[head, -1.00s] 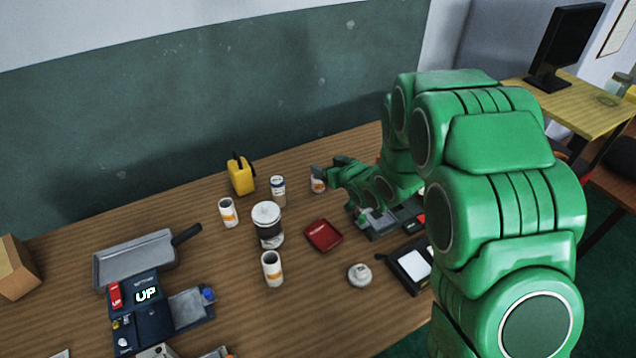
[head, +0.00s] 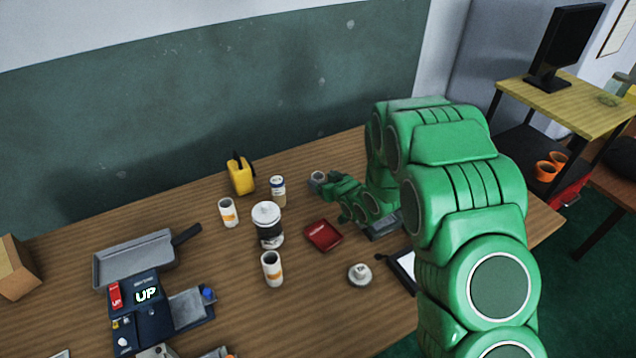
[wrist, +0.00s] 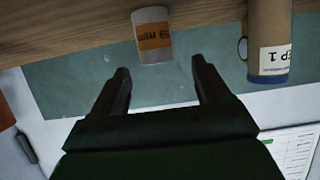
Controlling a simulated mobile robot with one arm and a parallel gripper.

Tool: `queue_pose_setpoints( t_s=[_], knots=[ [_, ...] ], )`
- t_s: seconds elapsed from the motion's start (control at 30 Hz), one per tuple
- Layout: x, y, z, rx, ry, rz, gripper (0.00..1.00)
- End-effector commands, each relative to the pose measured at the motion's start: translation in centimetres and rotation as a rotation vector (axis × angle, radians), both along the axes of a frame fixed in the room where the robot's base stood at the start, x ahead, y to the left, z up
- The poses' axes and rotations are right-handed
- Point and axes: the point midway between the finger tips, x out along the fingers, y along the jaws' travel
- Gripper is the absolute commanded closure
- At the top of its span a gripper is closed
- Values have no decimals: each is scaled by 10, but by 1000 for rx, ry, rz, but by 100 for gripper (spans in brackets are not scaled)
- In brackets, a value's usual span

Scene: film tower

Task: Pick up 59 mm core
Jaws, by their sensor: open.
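In the wrist view, a pale core (wrist: 152,35) with an orange label shows upside down, ahead of my fingertips and between their lines. The label seems to end in "9 mm"; its first digit is hard to read. My gripper (wrist: 160,70) is open and empty, with a gap between the fingertips and the core. In the head view, my gripper (head: 320,182) is at the table's back right and largely hides that core. Two similar white cores with orange labels stand upright, one at the back left (head: 228,212) and one nearer the front (head: 272,268).
A brown bottle with a "STEP 1" label (wrist: 270,40) is right of the core in the wrist view. A white-lidded jar (head: 268,226), a red tray (head: 323,236), a yellow container (head: 241,175) and a grey knob-like piece (head: 360,274) stand nearby. Bare wood lies between them.

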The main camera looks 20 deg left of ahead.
Motion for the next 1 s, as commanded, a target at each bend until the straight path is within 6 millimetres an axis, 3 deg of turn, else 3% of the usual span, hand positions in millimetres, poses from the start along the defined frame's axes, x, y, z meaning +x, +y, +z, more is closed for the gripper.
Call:
queue_pose_setpoints(
  t_s=[0.5,0.8,1.0],
  knots=[
    [30,27,-22,-1,2,1,24],
    [33,30,-22,0,1,0,24],
    [33,30,-22,-1,1,0,54]
  ],
)
